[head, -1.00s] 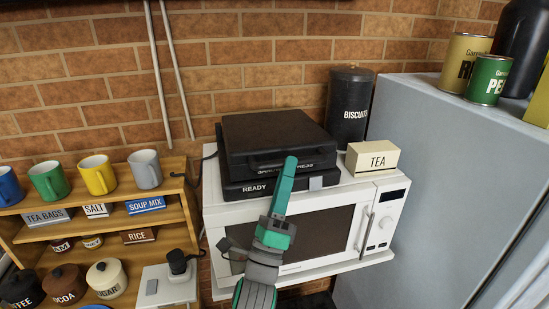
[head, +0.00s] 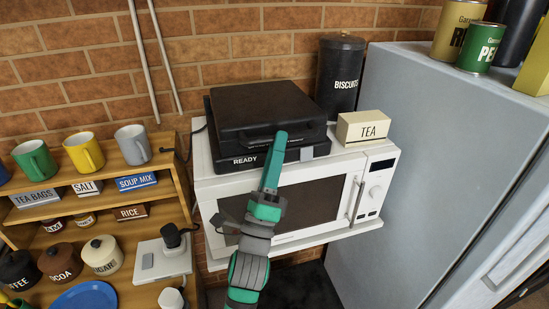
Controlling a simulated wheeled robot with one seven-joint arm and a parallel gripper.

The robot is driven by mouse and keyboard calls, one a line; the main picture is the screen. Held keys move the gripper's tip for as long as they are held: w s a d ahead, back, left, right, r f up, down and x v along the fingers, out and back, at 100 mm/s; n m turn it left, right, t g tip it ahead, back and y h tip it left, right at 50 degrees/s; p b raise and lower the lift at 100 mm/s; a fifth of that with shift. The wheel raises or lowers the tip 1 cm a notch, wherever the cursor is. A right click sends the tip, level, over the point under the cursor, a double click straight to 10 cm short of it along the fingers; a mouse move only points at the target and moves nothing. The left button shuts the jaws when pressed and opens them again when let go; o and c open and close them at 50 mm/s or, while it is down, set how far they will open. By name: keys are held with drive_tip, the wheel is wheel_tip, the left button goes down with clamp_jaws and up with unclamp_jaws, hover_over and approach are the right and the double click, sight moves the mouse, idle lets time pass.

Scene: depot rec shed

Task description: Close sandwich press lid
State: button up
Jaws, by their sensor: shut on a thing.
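The black sandwich press (head: 240,155) stands on the white microwave, with "READY" on its base front. Its lid (head: 262,102) lies nearly flat over the base; I cannot tell whether a thin gap is left between them. The lid's handle (head: 252,142) runs along the front edge. My gripper (head: 280,136), with teal fingers, reaches up from below to the right part of this handle and is shut on it. The fingers hide that end of the handle and part of the press front.
The microwave (head: 208,192) carries a cream TEA box (head: 363,128) right of the press. A black BISCUITS canister (head: 340,75) stands behind it. A wooden shelf (head: 180,180) with mugs and labelled boxes is at left. A grey fridge (head: 430,150) bounds the right side.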

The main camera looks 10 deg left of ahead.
drive_tip(key=shift+w+a+f, duration=0.15)
drive_tip(key=shift+a+f, duration=0.1)
drive_tip(key=shift+f, duration=0.1)
drive_tip(key=v, duration=1)
drive_tip(key=shift+s+d, duration=0.3)
drive_tip(key=shift+s, duration=0.1)
idle(0.3)
drive_tip(key=shift+r, duration=0.1)
idle(0.4)
